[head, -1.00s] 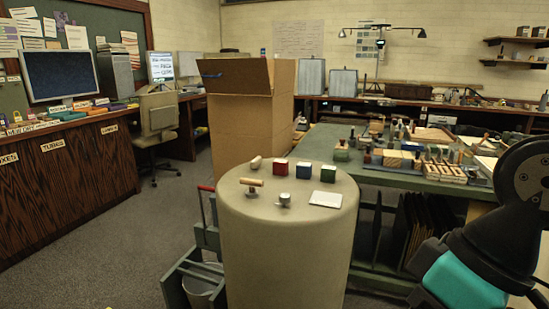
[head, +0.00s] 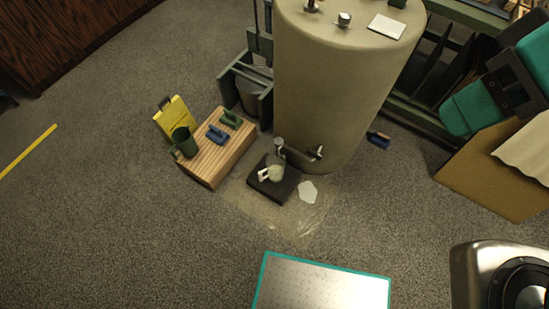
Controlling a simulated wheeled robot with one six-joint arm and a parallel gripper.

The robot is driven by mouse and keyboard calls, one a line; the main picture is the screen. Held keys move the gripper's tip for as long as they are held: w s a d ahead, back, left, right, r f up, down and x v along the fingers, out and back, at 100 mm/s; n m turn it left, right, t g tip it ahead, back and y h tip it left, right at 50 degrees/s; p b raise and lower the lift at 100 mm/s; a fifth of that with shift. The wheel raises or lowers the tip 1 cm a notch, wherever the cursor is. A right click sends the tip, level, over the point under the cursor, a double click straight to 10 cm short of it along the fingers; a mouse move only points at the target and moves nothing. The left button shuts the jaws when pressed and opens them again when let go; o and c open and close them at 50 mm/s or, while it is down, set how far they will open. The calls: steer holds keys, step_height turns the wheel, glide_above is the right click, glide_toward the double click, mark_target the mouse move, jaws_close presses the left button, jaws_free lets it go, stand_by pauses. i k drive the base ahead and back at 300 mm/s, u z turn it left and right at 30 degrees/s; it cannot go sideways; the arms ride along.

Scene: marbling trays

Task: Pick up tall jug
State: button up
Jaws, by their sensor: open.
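A dark green jug (head: 183,142) with a side handle stands upright on a slatted wooden box (head: 228,159), near its left end. It is the taller-looking jug. A smaller pale jug (head: 276,172) with a whitish handle stands on a black block (head: 261,186) on the floor, below the tap (head: 317,152) of the large beige drum. I cannot tell what is in either jug. Parts of my teal and black arm show at the right, well away from both jugs. My gripper's fingers are not in view.
The beige drum (head: 330,90) stands behind the pale jug. Two brushes, blue (head: 217,134) and green (head: 231,119), lie on the wooden box beside a yellow container (head: 170,115). A clear sheet (head: 290,218) lies under the black block.

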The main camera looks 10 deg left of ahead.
mark_target(276, 166)
steer(key=u, duration=2.3)
steer(key=i, duration=1.3)
steer(key=z, duration=2.9)
